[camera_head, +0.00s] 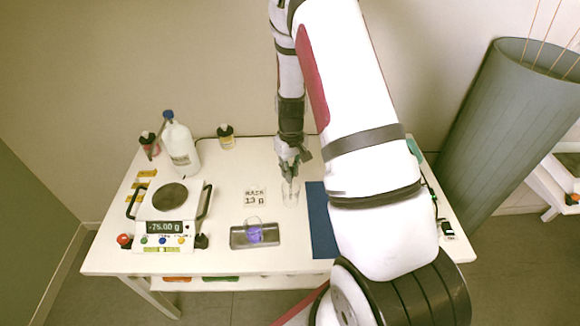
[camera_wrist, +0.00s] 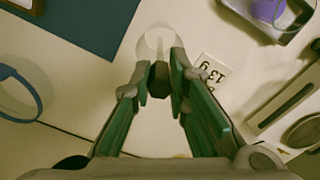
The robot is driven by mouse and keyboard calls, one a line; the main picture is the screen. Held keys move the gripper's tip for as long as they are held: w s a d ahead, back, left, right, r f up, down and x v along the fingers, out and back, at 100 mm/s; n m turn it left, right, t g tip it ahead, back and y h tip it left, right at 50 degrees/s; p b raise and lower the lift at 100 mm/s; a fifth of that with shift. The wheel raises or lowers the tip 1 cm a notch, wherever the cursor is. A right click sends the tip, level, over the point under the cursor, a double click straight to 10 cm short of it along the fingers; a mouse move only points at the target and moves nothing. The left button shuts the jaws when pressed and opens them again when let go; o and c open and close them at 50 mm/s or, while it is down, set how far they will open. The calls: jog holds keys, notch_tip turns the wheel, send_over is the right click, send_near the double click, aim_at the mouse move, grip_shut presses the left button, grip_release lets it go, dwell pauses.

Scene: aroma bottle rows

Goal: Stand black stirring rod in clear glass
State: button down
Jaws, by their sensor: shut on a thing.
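The clear glass (camera_head: 290,196) stands on the white table, just below my gripper (camera_head: 290,172) in the head view. In the wrist view the clear glass (camera_wrist: 143,44) shows just beyond the fingertips. My gripper (camera_wrist: 159,82) is shut on the black stirring rod (camera_wrist: 158,76), whose dark end shows between the fingers. A thin grey shape runs from there across the glass's round outline. I cannot tell whether it is the rod's lower part or whether it is inside the glass. In the head view the rod is too small to make out.
Left of the glass are a "13 g" card (camera_head: 255,197) and a dark tray (camera_head: 238,240) bearing a vessel of purple liquid (camera_head: 254,234). A scale (camera_head: 165,215) reads -75.00 g. A white bottle (camera_head: 180,147) stands behind it. A blue mat (camera_head: 319,222) lies right of the glass.

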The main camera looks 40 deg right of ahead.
jog(key=shift+f, duration=0.3)
jog(key=c, duration=1.5)
grip_release()
jog(key=shift+o, duration=0.2)
notch_tip(320, 180, up, 12)
